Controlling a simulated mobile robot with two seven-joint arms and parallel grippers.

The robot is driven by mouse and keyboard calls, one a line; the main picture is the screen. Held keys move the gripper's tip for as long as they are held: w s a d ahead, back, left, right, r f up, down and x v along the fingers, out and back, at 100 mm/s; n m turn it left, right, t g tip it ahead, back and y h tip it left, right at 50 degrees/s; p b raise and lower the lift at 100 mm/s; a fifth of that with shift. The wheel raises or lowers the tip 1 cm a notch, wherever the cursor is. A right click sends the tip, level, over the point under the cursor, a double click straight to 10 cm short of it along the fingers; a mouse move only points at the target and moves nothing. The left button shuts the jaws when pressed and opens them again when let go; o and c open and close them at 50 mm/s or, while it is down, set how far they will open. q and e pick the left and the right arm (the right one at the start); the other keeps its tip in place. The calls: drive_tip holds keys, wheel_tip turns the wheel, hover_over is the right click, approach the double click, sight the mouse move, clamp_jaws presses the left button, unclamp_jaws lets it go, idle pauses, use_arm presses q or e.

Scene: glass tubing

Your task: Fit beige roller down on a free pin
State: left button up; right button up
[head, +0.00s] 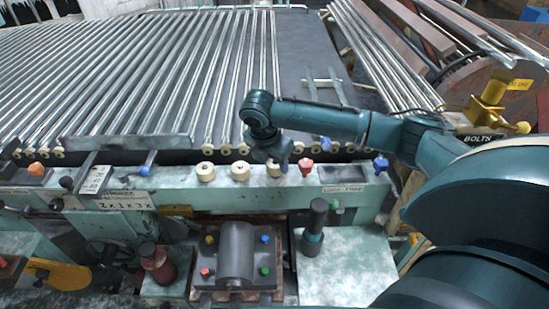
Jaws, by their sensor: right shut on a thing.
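My right gripper (279,160) reaches in from the right and points down at the green ledge. It is shut on a beige roller (273,170), which is partly hidden behind the fingers. The roller is at ledge height; I cannot tell whether it touches the ledge or sits on a pin. Two more beige rollers, one at the left (205,171) and one nearer the gripper (240,170), stand on the ledge in the same row. No bare pin can be made out clearly. My left gripper is not in view.
A red knob (306,167) stands close right of the gripper, and a blue one (380,163) farther right. A dark labelled tray (342,174) lies between them. Glass tubes (190,70) fill the rack behind. A dark upright handle (316,220) stands in front.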

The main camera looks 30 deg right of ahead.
drive_tip(key=shift+f, duration=0.7)
drive_tip(key=o, duration=1)
drive_tip(key=shift+o, duration=0.2)
drive_tip(key=v, duration=1.3)
drive_tip(key=shift+r+b, duration=0.15)
drive_tip(key=shift+b, duration=0.25)
